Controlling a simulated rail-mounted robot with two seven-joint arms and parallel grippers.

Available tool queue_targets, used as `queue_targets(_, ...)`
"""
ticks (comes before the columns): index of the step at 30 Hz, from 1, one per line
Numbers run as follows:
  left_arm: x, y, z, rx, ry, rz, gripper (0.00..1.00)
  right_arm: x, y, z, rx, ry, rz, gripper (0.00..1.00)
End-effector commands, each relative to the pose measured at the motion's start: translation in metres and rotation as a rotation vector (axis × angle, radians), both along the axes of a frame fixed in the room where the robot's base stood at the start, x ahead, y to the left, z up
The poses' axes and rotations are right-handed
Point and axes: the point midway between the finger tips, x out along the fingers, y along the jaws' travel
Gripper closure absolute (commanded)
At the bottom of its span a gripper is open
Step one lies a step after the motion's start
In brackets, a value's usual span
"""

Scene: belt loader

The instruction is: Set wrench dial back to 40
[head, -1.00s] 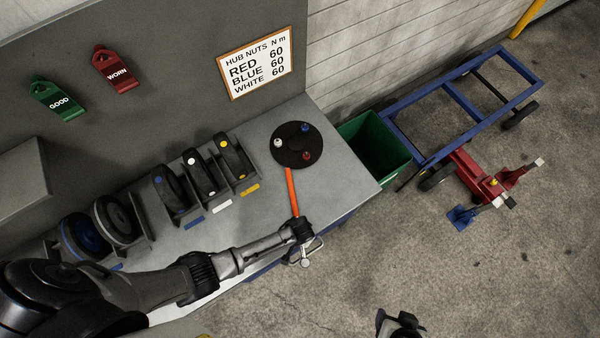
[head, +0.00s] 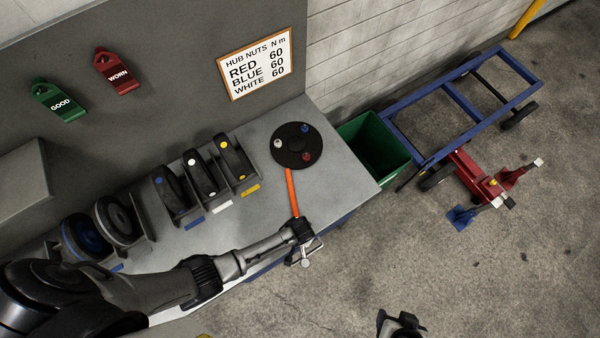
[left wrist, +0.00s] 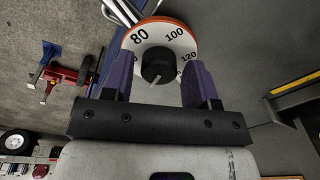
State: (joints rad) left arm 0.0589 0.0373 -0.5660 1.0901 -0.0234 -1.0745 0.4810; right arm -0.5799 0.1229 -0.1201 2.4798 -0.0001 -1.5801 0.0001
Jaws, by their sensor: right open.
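The torque wrench (head: 291,190) has an orange shaft running from the black hub disc (head: 312,153) to the bench's front edge. Its round white dial with an orange rim (left wrist: 183,38) shows 80, 100 and 120 in the left wrist view. A black knob (left wrist: 158,63) sits at its centre, with a pale pointer toward the bottom of the picture; the scale there is hidden. My left gripper (left wrist: 162,80) is open, its purple fingers either side of the knob with small gaps. My right gripper (head: 402,322) is open and empty at the bottom of the head view, away from the bench.
The hub disc carries red, blue and white nuts. Several wheels stand in holders (head: 206,178) on the bench (head: 345,178). A sign (head: 256,64) reads 60 for red, blue and white.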

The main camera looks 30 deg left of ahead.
Motion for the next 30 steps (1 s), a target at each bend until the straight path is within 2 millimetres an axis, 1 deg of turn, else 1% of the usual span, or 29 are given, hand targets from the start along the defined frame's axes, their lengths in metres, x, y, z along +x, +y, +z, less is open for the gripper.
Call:
queue_targets(1,0.000,0.000,0.000,0.000,0.000,0.000,0.42,0.000,0.000,0.000,0.001,0.000,-0.001,0.35)
queue_targets(2,0.000,0.000,0.000,0.000,0.000,-0.001,0.39,0.000,0.001,0.000,0.002,0.000,-0.001,0.35)
queue_targets(10,-0.001,-0.001,0.001,-0.001,0.001,-0.001,0.39,0.000,0.002,0.001,0.007,0.000,-0.005,0.35)
queue_targets(14,-0.001,-0.001,0.010,-0.001,0.000,-0.001,0.39,0.000,0.002,0.003,0.007,0.000,-0.005,0.35)
queue_targets(17,-0.002,-0.002,0.024,-0.002,-0.001,-0.001,0.39,0.000,0.002,0.006,0.007,0.000,-0.005,0.35)
queue_targets(23,-0.006,-0.003,0.059,-0.002,-0.002,-0.001,0.39,0.000,0.001,0.010,0.005,0.000,-0.004,0.35)
queue_targets(30,-0.008,-0.005,0.100,-0.002,-0.002,0.000,0.39,0.000,-0.001,0.011,-0.002,0.000,0.001,0.35)
